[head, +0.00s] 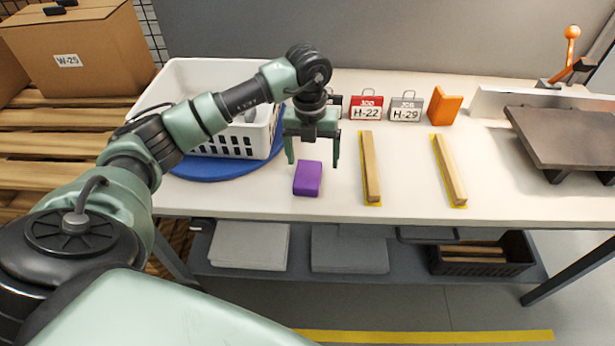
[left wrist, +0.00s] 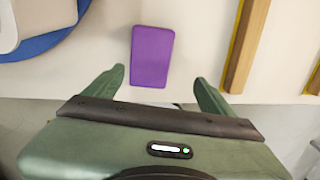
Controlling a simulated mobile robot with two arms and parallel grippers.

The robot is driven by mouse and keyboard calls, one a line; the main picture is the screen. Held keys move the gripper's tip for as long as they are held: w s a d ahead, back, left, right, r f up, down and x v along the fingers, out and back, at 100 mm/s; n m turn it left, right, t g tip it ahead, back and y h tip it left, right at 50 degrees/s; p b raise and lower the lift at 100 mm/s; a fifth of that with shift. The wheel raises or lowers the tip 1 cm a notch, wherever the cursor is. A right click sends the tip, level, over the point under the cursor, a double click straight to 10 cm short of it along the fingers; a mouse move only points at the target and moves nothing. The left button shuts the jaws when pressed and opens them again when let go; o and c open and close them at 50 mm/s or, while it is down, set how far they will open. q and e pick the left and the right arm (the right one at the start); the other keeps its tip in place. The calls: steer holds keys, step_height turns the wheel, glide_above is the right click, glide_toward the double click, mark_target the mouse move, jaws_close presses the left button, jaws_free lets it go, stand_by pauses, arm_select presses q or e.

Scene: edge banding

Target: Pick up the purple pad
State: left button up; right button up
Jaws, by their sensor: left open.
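The purple pad (head: 308,179) lies flat on the white table near its front edge, just left of a wooden strip. My left gripper (head: 313,163) is open and empty, above the table and a little behind the pad in the head view. In the left wrist view the pad (left wrist: 152,56) lies beyond the fingertips, between the lines of the two open fingers (left wrist: 161,74), and nothing covers it. I cannot tell the exact height of the fingers above it. My right gripper is in neither view.
A white basket (head: 215,75) on a blue round mat (head: 215,170) stands left of the pad. Two wooden strips (head: 371,165) on yellow marks lie to the right. Behind are a red H-22 tag (head: 366,107), a grey H-29 tag (head: 405,110) and an orange block (head: 444,106).

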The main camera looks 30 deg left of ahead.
mark_target(308, 173)
arm_select(q)
steer(key=shift+s+a+f+y, duration=0.15)
steer(key=shift+a+f+y, duration=0.2)
steer(key=shift+a, duration=0.45)
steer(key=f+p, duration=0.1)
steer(key=f, duration=0.1)
steer(key=f+p, duration=0.1)
steer(key=f, duration=0.2)
steer(key=shift+w+f, duration=0.2)
steer(key=shift+f, duration=0.65)
steer(key=c, duration=1.4)
